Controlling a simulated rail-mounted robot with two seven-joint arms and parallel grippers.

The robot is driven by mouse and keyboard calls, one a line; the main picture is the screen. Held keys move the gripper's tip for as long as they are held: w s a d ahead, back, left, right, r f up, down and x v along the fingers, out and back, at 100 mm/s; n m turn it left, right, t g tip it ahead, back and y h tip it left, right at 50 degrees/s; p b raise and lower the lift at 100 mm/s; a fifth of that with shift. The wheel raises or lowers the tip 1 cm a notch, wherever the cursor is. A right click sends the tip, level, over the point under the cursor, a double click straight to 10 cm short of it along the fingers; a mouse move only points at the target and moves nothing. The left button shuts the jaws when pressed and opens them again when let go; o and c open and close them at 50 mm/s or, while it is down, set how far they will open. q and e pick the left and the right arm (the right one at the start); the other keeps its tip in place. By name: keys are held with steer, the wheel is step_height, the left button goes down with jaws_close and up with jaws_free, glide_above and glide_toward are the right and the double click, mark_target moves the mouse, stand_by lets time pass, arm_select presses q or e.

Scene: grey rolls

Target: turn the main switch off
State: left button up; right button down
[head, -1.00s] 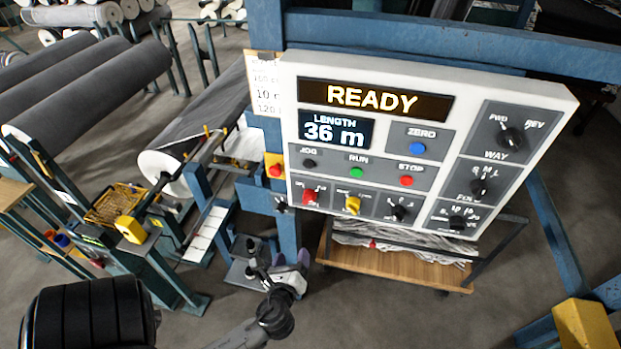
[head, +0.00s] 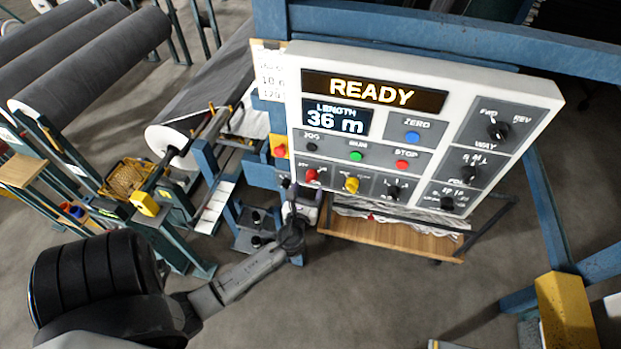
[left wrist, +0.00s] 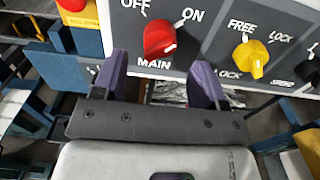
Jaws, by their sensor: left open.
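The main switch is a red knob (head: 312,175) at the lower left of the white control panel (head: 545,95). In the left wrist view the red knob (left wrist: 159,39) sits above the word MAIN, between OFF on the left and ON on the right, and its pointer leans toward ON. My left gripper (head: 301,192) is just below the panel's lower left. In the left wrist view its two purple fingers (left wrist: 162,80) are apart and empty, just below the knob, with no clear contact. My right gripper is not in view.
A yellow knob (left wrist: 251,58) marked FREE and LOCK is right of the main switch. A red button on a yellow box (head: 279,148) is at the panel's left edge. A wooden-topped cart (head: 390,240) stands below. Grey rolls (head: 95,65) are at the left.

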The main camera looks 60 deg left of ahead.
mark_target(310, 179)
arm_select(q)
steer(key=shift+x, duration=2.05)
steer(key=c, duration=0.9)
